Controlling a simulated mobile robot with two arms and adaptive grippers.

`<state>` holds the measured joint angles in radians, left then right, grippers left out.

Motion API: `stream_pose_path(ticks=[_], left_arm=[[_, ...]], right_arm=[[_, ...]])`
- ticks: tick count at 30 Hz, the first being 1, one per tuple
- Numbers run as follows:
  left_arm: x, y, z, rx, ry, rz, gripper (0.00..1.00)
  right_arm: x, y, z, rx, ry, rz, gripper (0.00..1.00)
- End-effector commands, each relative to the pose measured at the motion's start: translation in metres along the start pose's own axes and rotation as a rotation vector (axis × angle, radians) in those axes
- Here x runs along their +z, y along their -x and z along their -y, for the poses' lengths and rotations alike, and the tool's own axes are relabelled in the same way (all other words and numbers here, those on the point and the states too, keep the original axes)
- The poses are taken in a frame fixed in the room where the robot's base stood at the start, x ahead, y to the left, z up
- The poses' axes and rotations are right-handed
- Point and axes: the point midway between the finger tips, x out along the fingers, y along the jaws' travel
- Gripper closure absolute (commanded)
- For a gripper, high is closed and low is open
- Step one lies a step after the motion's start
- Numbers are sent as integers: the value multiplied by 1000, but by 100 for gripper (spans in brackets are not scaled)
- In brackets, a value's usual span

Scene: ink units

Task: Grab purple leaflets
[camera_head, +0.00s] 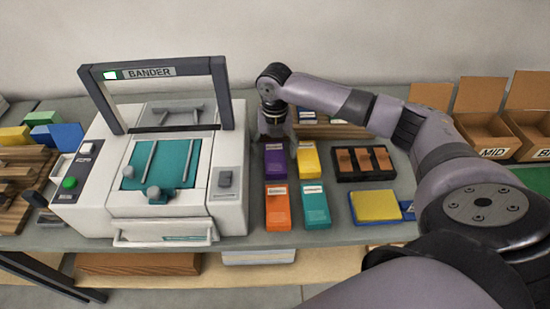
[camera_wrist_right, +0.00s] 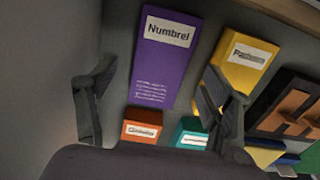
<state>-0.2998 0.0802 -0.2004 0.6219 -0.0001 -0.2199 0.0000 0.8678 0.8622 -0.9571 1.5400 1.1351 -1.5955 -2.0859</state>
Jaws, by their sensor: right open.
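The purple leaflets (camera_head: 275,163) form a stack on the table, just right of the bander machine. In the right wrist view the purple stack (camera_wrist_right: 163,62) shows a white label reading "Numbrel" and lies ahead of and between the fingers. My right gripper (camera_head: 276,132) is above the far end of the purple stack, pointing down. In the wrist view the right gripper (camera_wrist_right: 160,105) is open with nothing between its fingers. Its right finger overlaps the yellow stack in that view. My left gripper is not in view.
Yellow (camera_head: 308,160), orange (camera_head: 278,207) and teal (camera_head: 315,204) leaflet stacks lie close around the purple one. The bander (camera_head: 225,215) stands at left. A black tray (camera_head: 362,164) and a yellow pad (camera_head: 374,206) lie right. Cardboard boxes (camera_head: 480,97) stand at far right.

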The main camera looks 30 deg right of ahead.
Motion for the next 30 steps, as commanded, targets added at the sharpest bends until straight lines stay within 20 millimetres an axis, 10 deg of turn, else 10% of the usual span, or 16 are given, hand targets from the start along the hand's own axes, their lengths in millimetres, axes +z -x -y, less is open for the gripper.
stream_pose_path(ticks=[15, 30], left_arm=[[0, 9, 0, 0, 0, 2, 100], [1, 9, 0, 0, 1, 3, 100]], right_arm=[[-2, -33, 1, -1, 1, 1, 27], [-2, -33, 1, -1, 0, 0, 61]])
